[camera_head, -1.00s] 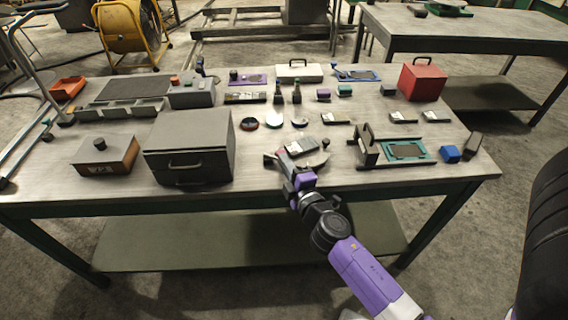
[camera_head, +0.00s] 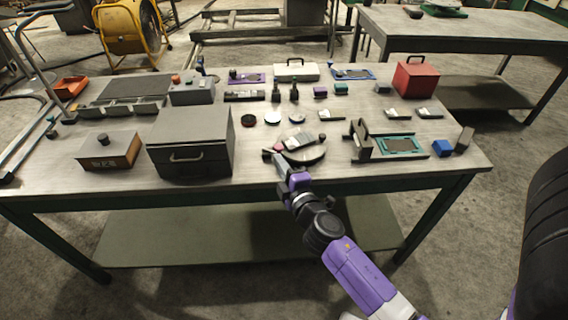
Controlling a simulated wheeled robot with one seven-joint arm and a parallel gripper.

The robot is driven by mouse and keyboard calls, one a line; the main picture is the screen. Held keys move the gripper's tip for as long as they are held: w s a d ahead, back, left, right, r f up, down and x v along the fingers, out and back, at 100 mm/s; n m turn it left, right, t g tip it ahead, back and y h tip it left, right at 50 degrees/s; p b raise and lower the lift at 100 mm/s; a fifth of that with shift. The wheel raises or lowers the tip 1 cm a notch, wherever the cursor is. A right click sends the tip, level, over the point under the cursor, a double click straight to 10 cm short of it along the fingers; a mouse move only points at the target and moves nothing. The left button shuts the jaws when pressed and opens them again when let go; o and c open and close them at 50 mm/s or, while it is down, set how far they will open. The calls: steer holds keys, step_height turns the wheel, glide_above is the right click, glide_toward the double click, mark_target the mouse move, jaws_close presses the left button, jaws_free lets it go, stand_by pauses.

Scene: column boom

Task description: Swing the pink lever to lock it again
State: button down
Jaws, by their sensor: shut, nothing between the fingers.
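A round dark base (camera_head: 312,156) stands near the front edge of the table, with a grey bar-shaped piece (camera_head: 301,141) lying across it. A small pink part (camera_head: 278,147), seemingly the end of the pink lever, shows at the left end of this bar. My gripper (camera_head: 277,158) is shut and empty, just in front of and left of the base, close below the pink part. Whether it touches the lever I cannot tell.
A dark grey drawer box (camera_head: 190,140) stands left of my gripper. A hinged bracket (camera_head: 361,143) and teal-framed plate (camera_head: 402,145) stand to the right. Small discs (camera_head: 272,118) lie behind. A blue block (camera_head: 442,148) sits at the right front.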

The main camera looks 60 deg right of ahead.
steer(key=s+b, duration=0.2)
steer(key=s, duration=0.8)
steer(key=shift+a+r, duration=0.2)
steer(key=shift+r, duration=0.05)
steer(key=s+a+r+m+t+y, duration=0.1)
steer(key=a+m+y, duration=0.15)
steer(key=a, duration=0.55)
steer(key=s+a+r+m+t+y, duration=0.1)
steer(key=a+r+m+t+y, duration=0.15)
steer(key=a, duration=0.55)
steer(key=s+a+m+g+y, duration=0.2)
steer(key=s+a+y, duration=0.3)
steer(key=s+a, duration=0.8)
steer(key=shift+a+r+m+g+y, duration=0.35)
steer(key=shift+a+r+m, duration=0.1)
steer(key=shift+m, duration=0.35)
